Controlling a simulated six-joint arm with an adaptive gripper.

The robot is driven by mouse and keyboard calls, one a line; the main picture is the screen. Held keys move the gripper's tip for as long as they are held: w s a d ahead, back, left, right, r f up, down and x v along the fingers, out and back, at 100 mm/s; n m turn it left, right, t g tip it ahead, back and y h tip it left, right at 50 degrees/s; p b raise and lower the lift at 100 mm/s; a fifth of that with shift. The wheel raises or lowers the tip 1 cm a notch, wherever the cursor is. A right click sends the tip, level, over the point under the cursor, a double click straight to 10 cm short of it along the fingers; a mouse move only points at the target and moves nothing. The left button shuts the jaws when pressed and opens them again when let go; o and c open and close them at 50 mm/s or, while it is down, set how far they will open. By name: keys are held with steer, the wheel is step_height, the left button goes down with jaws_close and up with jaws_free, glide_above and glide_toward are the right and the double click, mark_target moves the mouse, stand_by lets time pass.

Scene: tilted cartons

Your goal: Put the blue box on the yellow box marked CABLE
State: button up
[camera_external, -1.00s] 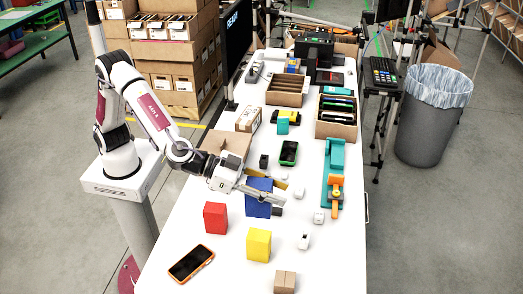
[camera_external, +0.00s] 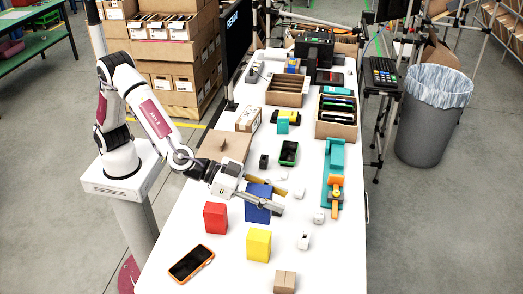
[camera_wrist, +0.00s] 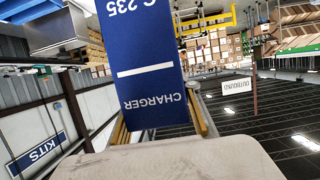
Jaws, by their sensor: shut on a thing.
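My gripper (camera_external: 262,196) is shut on the blue box (camera_external: 257,211), with its fingers on either side of it. In the wrist view the blue box (camera_wrist: 142,60) sits between the fingers, and its white CHARGER lettering appears upside down. The yellow box (camera_external: 258,245) stands on the white table, just below the blue box in the external view. Its top looks bare, and I cannot read any marking on it. I cannot tell how high the blue box is above the table.
A red box (camera_external: 215,217) stands left of the blue box. An orange-edged phone (camera_external: 191,263) lies at the front left, and a small brown carton (camera_external: 284,282) at the front edge. A small white object (camera_external: 304,242) stands right of the yellow box.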

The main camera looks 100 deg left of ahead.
steer(key=shift+f, duration=2)
steer(key=shift+f, duration=0.1)
steer(key=shift+f, duration=1.8)
steer(key=shift+f, duration=0.15)
steer(key=o, duration=1.2)
steer(key=shift+v, duration=6.05)
